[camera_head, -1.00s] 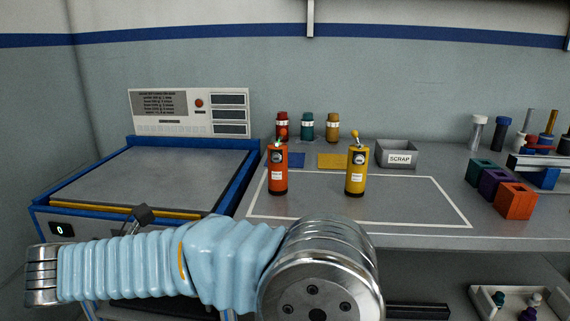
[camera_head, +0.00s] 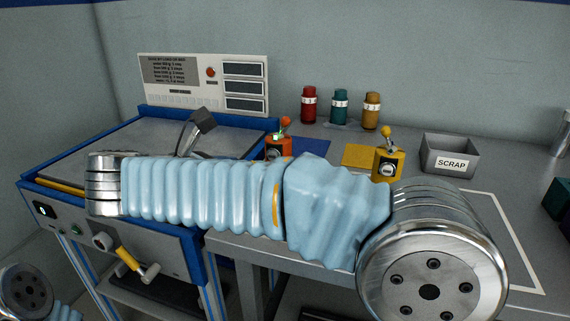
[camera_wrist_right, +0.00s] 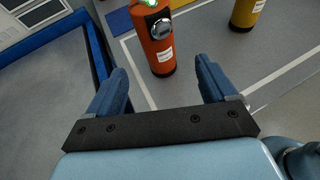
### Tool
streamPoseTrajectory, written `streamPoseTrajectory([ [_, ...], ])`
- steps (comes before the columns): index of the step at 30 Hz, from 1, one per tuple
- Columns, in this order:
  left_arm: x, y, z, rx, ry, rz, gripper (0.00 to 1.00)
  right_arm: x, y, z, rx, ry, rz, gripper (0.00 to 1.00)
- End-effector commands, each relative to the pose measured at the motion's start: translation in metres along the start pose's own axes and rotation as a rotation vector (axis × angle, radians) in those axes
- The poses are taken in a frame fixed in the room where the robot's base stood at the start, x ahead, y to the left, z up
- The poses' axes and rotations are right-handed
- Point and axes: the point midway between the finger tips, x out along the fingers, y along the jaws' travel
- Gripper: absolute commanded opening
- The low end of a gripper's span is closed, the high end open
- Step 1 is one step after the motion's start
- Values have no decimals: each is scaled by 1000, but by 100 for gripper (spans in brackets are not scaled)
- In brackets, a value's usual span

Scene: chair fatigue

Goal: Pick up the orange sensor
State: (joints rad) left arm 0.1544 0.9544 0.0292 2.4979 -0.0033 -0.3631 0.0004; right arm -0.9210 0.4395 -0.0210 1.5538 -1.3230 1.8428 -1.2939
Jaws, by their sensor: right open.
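The orange sensor (camera_head: 278,148) stands upright on the bench in the head view, its lower part hidden behind my right arm. In the right wrist view the orange sensor (camera_wrist_right: 154,42) shows a round dial and a white label, with its top cut off. My right gripper (camera_wrist_right: 160,70) is open and empty, with its two blue fingers pointing toward the sensor. The sensor's base appears between the fingertips, and I see no contact. In the head view the right gripper is hidden by its arm. My left gripper is out of view.
A yellow sensor (camera_head: 388,164) stands to the right, also in the right wrist view (camera_wrist_right: 246,12). Red, teal and ochre bottles (camera_head: 340,106) stand behind. A scrap bin (camera_head: 450,156) sits at right. A blue-edged machine (camera_head: 110,130) is close at left.

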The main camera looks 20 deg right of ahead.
Motion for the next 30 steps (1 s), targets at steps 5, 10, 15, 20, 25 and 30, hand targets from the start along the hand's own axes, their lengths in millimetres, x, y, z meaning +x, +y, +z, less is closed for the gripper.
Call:
streamPoseTrajectory([
  [5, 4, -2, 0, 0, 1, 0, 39, 38, 0, -1, 0, 1, -4, 85],
  [10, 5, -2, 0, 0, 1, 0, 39, 55, 0, 0, 0, 1, -2, 85],
  [15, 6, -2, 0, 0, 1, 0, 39, 76, 1, 1, 0, 2, -3, 85],
  [20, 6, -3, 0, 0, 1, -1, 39, 100, 2, 2, 0, 1, -3, 85],
  [25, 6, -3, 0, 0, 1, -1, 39, 107, 3, 2, -1, 1, 0, 85],
  [30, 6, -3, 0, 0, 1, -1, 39, 107, 3, 2, 0, 1, 0, 80],
])
